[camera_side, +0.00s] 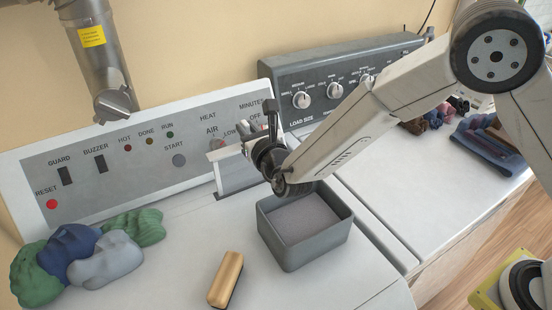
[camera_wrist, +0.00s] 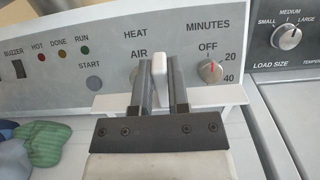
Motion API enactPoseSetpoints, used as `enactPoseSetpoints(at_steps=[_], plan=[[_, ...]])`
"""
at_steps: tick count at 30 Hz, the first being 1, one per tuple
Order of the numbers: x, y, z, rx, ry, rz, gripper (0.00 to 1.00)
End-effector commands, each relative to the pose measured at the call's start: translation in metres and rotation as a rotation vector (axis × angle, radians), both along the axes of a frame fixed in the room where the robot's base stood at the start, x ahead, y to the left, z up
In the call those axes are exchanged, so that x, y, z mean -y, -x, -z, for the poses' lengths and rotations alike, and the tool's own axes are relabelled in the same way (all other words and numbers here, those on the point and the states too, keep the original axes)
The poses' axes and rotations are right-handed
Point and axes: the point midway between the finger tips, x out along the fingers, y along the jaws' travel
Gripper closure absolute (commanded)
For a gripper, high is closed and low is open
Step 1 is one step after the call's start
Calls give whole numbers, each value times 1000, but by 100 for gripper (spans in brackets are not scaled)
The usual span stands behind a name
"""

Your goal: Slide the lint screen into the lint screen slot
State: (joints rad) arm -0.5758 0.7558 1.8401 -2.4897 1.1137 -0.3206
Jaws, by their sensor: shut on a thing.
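The lint screen (camera_side: 236,174) is a pale-framed grey panel standing roughly upright behind my gripper, near the dryer's control panel. Its wide white top (camera_wrist: 220,97) shows on both sides of the fingers in the wrist view. My gripper (camera_wrist: 165,75) is shut on the screen's raised pale grip. It also shows in the side view (camera_side: 248,139). The lint screen slot (camera_side: 222,197) shows as a dark strip on the dryer top at the screen's lower edge. I cannot tell how far the screen is inside it. My gripper hides part of the screen.
A grey open bin (camera_side: 325,242) stands just in front of my gripper. A wooden-backed brush (camera_side: 226,279) lies to its left. Rumpled clothes (camera_side: 92,254) lie at the left. The dryer control panel (camera_side: 110,165) rises behind, and the washer (camera_side: 420,180) adjoins at the right.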

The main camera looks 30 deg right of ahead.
Motion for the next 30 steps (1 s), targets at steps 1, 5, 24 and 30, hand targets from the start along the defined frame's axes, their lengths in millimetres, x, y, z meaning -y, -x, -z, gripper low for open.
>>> enactPoseSetpoints(at_steps=[1,5,24,30], plan=[[0,0,0,1,0,0,100],[0,0,0,1,0,0,100],[0,0,4,1,-1,0,100],[0,0,7,1,-1,0,100]])
